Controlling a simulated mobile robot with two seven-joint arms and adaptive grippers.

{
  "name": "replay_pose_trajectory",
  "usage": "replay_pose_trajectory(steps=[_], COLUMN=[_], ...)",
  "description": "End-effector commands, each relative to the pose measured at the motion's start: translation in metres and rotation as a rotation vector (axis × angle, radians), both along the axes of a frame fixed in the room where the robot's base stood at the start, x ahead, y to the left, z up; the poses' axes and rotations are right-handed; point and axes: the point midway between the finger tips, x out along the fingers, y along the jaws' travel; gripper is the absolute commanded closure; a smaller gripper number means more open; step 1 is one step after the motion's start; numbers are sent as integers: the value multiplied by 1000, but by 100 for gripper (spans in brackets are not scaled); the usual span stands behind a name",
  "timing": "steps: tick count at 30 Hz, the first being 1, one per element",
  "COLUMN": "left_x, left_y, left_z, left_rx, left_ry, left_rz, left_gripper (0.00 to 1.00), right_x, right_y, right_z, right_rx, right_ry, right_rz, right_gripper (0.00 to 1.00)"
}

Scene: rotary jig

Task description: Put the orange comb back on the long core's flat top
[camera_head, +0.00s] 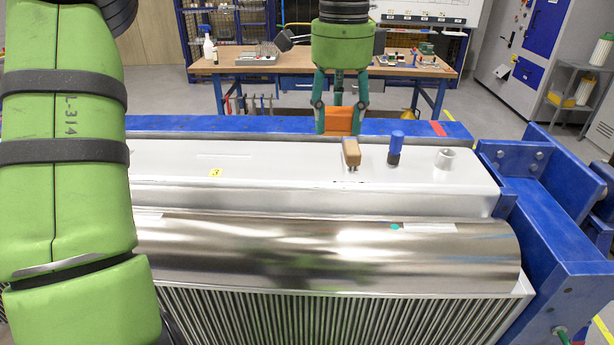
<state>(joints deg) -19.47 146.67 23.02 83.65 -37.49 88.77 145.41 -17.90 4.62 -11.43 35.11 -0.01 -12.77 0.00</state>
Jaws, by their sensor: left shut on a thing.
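The orange comb (339,120) is a small orange block-like piece between the teal fingers of my left gripper (339,127). The gripper points down and is shut on the comb; the fingers hide its sides. In the head view both appear in front of the blue rear beam, just beyond the back edge of the long core's flat top (270,165). I cannot tell how high the comb is above the beam. The long core is a silver-white body lying across the picture. My right gripper is not in view.
On the flat top stand a wooden-handled tool (351,152), a blue-capped piece (395,148) and a metal ring (445,158). A yellow tag (216,173) lies left of them. The left part of the top is mostly clear. Blue jig frame (560,225) rises at right.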

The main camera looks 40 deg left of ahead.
Motion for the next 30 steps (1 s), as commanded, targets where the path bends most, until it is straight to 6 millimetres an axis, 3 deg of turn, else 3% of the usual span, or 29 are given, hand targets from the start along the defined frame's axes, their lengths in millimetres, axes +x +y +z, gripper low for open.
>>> replay_pose_trajectory(steps=[1,5,9,19,26,30], left_x=[0,3,12,37,41,41], left_y=[0,7,32,96,110,109], left_z=[-10,-15,-27,-68,-84,-104], left_rx=[1,-1,-5,-3,-1,-2], left_ry=[-1,1,4,2,2,4], left_rz=[0,3,4,3,0,-1], left_gripper=[79,79,79,79,79,79], right_x=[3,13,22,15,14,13], right_y=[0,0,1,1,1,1], right_z=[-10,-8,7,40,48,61], right_rx=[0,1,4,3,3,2], right_ry=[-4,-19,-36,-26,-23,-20], right_rz=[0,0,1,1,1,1], right_gripper=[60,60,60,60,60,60])
